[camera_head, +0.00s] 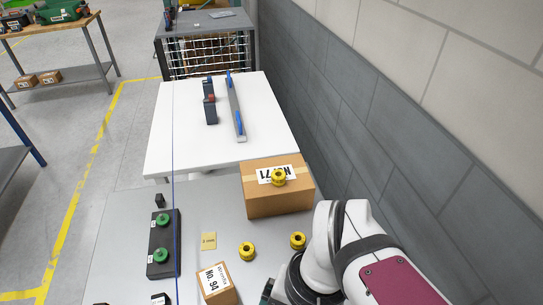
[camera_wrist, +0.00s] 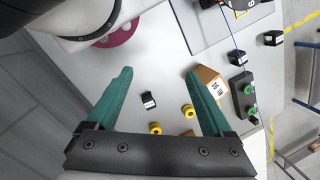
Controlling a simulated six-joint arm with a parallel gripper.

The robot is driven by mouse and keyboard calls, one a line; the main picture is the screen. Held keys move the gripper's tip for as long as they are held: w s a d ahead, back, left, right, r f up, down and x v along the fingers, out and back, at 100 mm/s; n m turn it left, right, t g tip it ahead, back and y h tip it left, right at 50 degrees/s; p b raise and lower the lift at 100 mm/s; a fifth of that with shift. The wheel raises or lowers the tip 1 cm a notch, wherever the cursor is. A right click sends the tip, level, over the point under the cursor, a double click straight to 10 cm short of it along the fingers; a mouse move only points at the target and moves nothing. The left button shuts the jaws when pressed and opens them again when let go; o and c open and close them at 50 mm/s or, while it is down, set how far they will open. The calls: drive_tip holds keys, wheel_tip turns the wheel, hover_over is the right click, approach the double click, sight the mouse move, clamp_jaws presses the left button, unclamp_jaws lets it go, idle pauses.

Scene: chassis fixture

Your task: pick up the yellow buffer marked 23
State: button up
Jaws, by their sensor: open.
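Three yellow buffers show in the head view: one (camera_head: 278,177) on top of the large cardboard box, one (camera_head: 247,251) on the grey table, and one (camera_head: 298,240) to its right beside my arm. I cannot read a number 23 on any of them. Two yellow buffers, one (camera_wrist: 155,128) near the palm and one (camera_wrist: 188,110) by the right finger, show in the wrist view. My gripper (camera_wrist: 160,74) is open with teal fingers apart and nothing held. In the head view its fingers are mostly hidden or cut off at the bottom edge.
The large cardboard box (camera_head: 268,203) stands at the table's back right. A small box (camera_head: 213,286) marked No. 94, a dark fixture (camera_head: 163,262) with green knobs and a yellow card (camera_head: 209,240) lie left. A black labelled block (camera_wrist: 149,99) shows between my fingers. A wall (camera_head: 400,150) runs along the right.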

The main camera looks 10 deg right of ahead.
drive_tip(key=w+d+f+m+y, duration=0.2)
drive_tip(key=w+m+y, duration=0.2)
drive_tip(key=w+m, duration=0.35)
drive_tip(key=m+t+y, duration=0.2)
drive_tip(key=m+t, duration=0.7)
drive_tip(key=m, duration=0.4)
hover_over(295, 238)
drive_tip(key=s+d, duration=0.9)
drive_tip(key=d, duration=0.2)
wheel_tip(295, 238, down, 12)
drive_tip(key=r, duration=0.1)
drive_tip(key=x, duration=1)
drive_tip(key=s+x, duration=0.1)
drive_tip(key=x, duration=0.5)
drive_tip(key=shift+a+f, duration=0.25)
drive_tip(key=shift+f, duration=0.2)
clamp_jaws()
